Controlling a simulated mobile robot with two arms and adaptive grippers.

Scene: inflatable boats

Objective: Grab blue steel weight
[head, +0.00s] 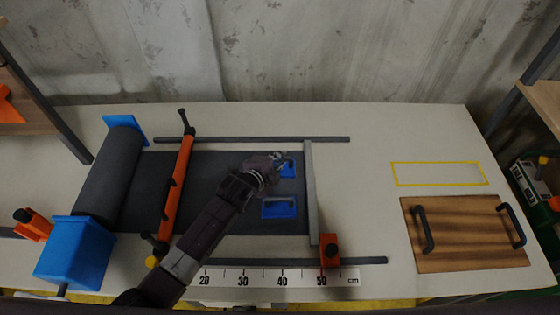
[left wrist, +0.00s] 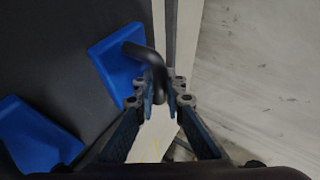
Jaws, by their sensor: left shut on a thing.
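Two blue steel weights lie on the dark sheet. The far blue weight (head: 288,171) is partly covered by my left gripper (head: 277,160) in the head view. In the left wrist view this weight (left wrist: 112,68) shows with its bent black handle (left wrist: 140,50). My left gripper (left wrist: 165,92) is shut on the end of that handle. The near blue weight (head: 278,208) lies closer to me and shows at the lower left of the left wrist view (left wrist: 30,138). My right gripper is not in view.
A dark roll (head: 108,175) between blue stands is at left. An orange bar (head: 175,190) crosses the sheet, and a grey bar (head: 311,190) lies right of the weights. A ruler (head: 270,278) lies in front. A wooden board with handles (head: 465,235) is at right, near a yellow-outlined area (head: 438,174).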

